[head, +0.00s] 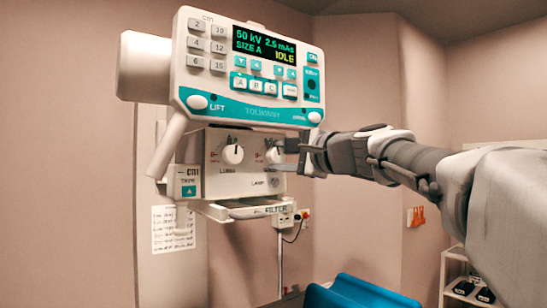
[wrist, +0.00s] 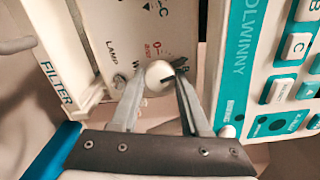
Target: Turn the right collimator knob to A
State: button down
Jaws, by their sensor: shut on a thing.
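The right collimator knob (head: 273,154) is a small white round knob on the front of the collimator box (head: 216,181), under the control panel. My gripper (head: 284,160) reaches it from the right. In the wrist view my gripper (wrist: 158,82) has a finger on each side of the white knob (wrist: 157,74) and is shut on it. A dark pointer mark shows on the knob, toward the right finger. The fingers hide part of the scale around it, so the setting cannot be read with certainty. The left collimator knob (head: 232,154) stands free.
The control panel (head: 247,112) hangs just above the knobs, and its teal edge is close to my gripper in the wrist view. A slanting handle (head: 168,143) is at the left. A filter tray (head: 245,210) juts out below. A blue seat (head: 362,290) is lower right.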

jog(key=shift+c, duration=2)
grip_release()
jog(key=b+v, duration=0.1)
jog(key=v, duration=1.6)
jog(key=shift+s, duration=0.2)
jog(key=shift+d, duration=0.15)
jog(key=s+a+f+n+g+h+p, duration=0.2)
jog(key=s+f+n+g, duration=0.1)
jog(key=f, duration=0.6)
jog(key=s+a+f+n+g+h+p, duration=0.1)
jog(key=s+f+n+g+h+p, duration=0.15)
jog(key=f, duration=0.55)
jog(key=s+d+f+n+g+h+p, duration=0.1)
jog(key=s+d+f+n+g+h, duration=0.1)
jog(key=s+f+n, duration=0.2)
jog(key=s+d+f+n+g+h+p, duration=0.2)
jog(key=s+f, duration=0.5)
jog(key=f, duration=0.4)
jog(key=shift+s+d+f+n+h, duration=0.35)
jog(key=shift+n+h, duration=0.4)
jog(key=shift+n, duration=0.3)
